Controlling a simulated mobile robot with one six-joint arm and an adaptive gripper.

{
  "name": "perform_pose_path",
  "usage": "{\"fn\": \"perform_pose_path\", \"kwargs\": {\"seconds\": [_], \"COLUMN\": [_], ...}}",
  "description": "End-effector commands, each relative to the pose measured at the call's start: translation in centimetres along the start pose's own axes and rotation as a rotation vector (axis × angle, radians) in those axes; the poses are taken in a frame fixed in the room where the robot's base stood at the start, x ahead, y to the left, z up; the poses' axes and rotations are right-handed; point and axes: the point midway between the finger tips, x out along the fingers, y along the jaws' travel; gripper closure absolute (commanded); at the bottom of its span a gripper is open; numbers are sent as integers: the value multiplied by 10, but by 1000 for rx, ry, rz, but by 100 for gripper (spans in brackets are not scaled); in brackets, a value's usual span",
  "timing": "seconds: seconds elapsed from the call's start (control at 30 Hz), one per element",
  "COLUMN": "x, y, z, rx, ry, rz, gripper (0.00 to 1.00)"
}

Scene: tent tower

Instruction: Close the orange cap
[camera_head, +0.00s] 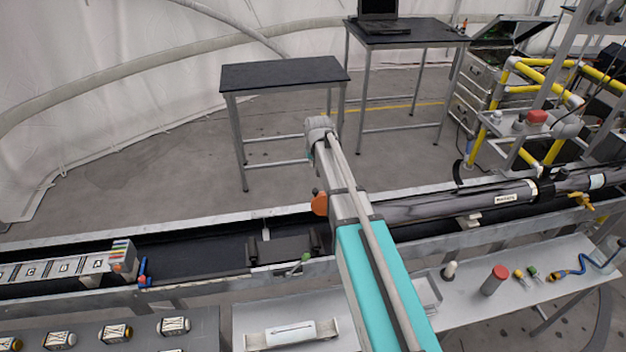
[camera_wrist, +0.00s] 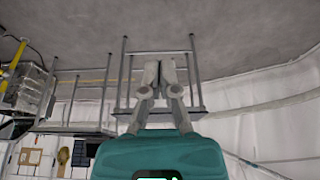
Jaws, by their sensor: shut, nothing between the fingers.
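The orange cap (camera_head: 320,204) shows in the head view as a round orange disc near the left end of a long dark tube (camera_head: 440,207) in the trough. My arm crosses in front of that tube end, so I cannot tell how the cap sits against the opening. My gripper (camera_wrist: 167,62) shows in the wrist view with its grey fingers together and nothing between them. In the head view my arm reaches beyond the cap, and the fingers are hidden. The cap does not show in the wrist view.
A yellow-railed frame (camera_head: 530,85) stands at right. A white bench (camera_head: 455,305) holds small parts in front.

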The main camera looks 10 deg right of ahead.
Motion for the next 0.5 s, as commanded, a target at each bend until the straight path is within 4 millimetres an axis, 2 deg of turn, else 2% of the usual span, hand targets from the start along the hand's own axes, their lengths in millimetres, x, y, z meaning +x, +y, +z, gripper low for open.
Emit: {"fn": "perform_pose_path", "kwargs": {"seconds": [0.27,0.5], "x": [10,27], "y": [0,-1], "z": [0,1], "rx": [-1,-1], "ry": [0,0], "rz": [0,0], "gripper": [100,100]}}
